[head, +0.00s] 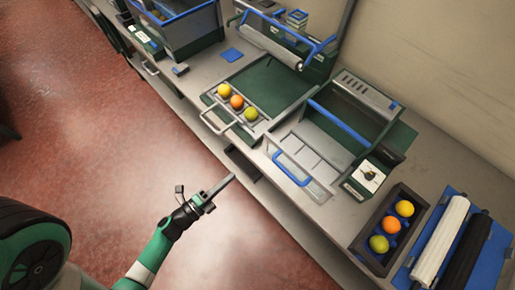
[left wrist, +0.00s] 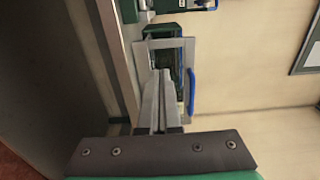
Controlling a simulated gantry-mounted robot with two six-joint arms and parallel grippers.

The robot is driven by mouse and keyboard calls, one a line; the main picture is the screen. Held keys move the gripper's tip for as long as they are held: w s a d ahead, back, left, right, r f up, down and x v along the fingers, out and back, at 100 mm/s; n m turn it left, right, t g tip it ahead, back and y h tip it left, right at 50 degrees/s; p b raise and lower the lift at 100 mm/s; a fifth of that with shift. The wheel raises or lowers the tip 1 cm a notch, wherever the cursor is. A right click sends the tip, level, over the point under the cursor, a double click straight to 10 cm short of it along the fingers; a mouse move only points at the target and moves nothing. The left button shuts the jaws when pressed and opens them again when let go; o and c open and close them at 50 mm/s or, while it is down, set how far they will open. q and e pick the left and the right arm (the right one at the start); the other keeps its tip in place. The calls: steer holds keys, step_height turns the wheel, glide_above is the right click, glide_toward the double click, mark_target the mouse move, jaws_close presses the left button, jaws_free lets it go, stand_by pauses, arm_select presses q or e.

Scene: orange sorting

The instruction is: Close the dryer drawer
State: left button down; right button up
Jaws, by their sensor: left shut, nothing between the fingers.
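The dryer (head: 352,112) stands on the bench right of centre, with a blue bar across it and a knob box at its near right side. Its pale grey drawer (head: 311,143) extends toward the aisle and looks empty. The drawer's blue handle (head: 292,168) is on its front. My left gripper (head: 228,181) is shut and empty, out over the floor, left of the handle and apart from it. In the left wrist view the closed fingers (left wrist: 160,78) point toward a pale frame with a blue handle (left wrist: 192,92), probably the drawer. My right gripper is not in view.
A tray (head: 266,78) with three citrus fruits and a grey handle lies left of the dryer. A dark crate (head: 377,216) with three more fruits stands at the right, beside a blue rack (head: 486,264) with rollers. The red floor (head: 110,130) is clear.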

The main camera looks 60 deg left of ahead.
mark_target(266, 147)
arm_select(q)
steer(key=w+b, duration=0.1)
steer(key=w, duration=0.3)
steer(key=w+a+b, duration=0.1)
steer(key=w, duration=0.4)
steer(key=w+a+b, duration=0.1)
steer(key=w, duration=0.4)
steer(key=shift+a, duration=0.2)
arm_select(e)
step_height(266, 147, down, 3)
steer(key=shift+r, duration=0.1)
arm_select(q)
steer(key=shift+w, duration=0.1)
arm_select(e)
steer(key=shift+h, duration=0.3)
